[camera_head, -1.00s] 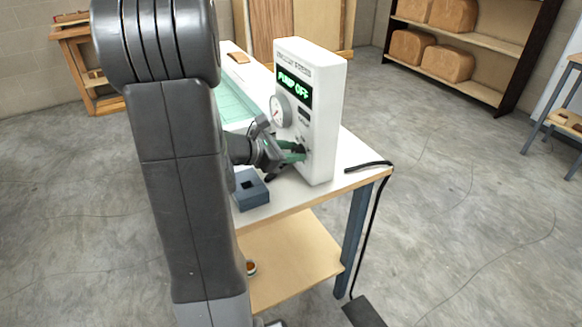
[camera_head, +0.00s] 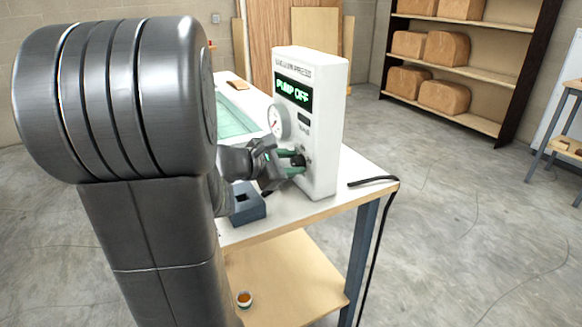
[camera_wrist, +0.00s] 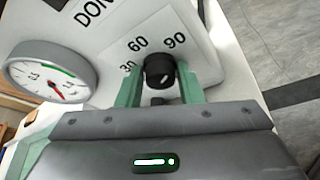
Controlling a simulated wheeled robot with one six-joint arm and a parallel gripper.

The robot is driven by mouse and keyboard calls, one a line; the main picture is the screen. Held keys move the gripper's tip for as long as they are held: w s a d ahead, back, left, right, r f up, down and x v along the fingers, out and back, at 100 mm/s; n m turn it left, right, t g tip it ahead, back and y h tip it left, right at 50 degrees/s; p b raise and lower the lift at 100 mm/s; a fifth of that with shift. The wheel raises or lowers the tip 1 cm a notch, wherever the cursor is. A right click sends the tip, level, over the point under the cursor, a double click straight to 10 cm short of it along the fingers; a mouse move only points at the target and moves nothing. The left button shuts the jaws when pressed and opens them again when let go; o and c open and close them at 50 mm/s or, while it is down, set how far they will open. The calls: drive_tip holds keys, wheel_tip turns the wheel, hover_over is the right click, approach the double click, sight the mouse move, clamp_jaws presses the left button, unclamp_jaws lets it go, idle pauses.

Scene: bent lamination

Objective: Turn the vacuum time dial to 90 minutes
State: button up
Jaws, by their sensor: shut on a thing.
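The white vacuum press control box (camera_head: 322,130) stands on the table, its display reading "PUMP OFF". In the wrist view, the black vacuum time dial (camera_wrist: 159,66) sits on the white panel near the printed marks 30, 60 and 90. A short white line shows on its face, slanting toward the upper right, roughly toward the 90 side; its exact setting is hard to read. My gripper (camera_wrist: 161,78) has its green fingers shut on the dial, one on each side. In the head view, my gripper (camera_head: 298,161) reaches the box's front from the left.
A round gauge (camera_wrist: 48,72) is left of the dial. A blue-grey block (camera_head: 247,207) is on the white tabletop (camera_head: 318,213) below my gripper. A black cable (camera_head: 372,181) lies at the table's right edge. Shelves with brown blocks (camera_head: 444,96) stand behind.

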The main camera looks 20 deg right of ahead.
drive_tip(key=o, duration=0.9)
drive_tip(key=shift+o, duration=0.2)
drive_tip(key=shift+a, duration=0.1)
drive_tip(key=p+v, duration=0.2)
drive_tip(key=v, duration=1.1)
drive_tip(key=shift+s+a, duration=0.15)
drive_tip(key=shift+a, duration=0.1)
drive_tip(key=shift+r, duration=0.1)
drive_tip(key=shift+b+x, duration=1)
drive_tip(key=shift+x, duration=5.9)
